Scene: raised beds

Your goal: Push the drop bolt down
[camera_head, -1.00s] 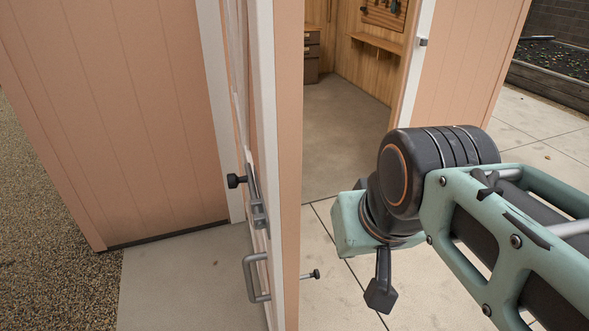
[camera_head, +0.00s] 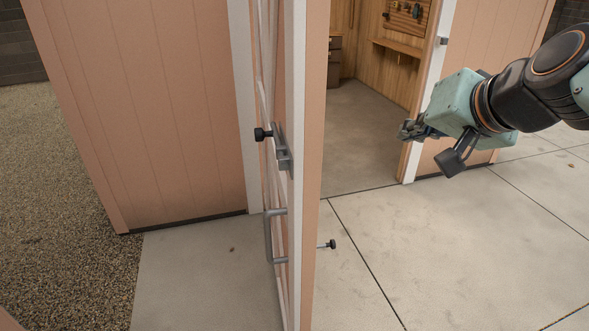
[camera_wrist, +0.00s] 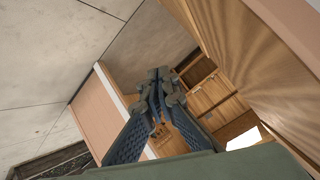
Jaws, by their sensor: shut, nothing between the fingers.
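An open pink door with a white edge stands nearly edge-on in the head view (camera_head: 297,190). A grey metal fitting (camera_head: 283,152) with a black knob (camera_head: 262,134) sits on its left face; it may be the drop bolt, but I cannot tell whether it is up or down. My gripper (camera_head: 405,130) is at the right, in front of the shed doorway and well apart from the door. In the wrist view its fingers (camera_wrist: 158,78) are together with nothing between them.
A grey pull handle (camera_head: 270,237) is below the fitting. A thin rod with a black knob (camera_head: 331,244) sticks out to the right of the door. The paved floor (camera_head: 430,250) at the right is clear. Pink wall panels (camera_head: 150,110) stand at the left.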

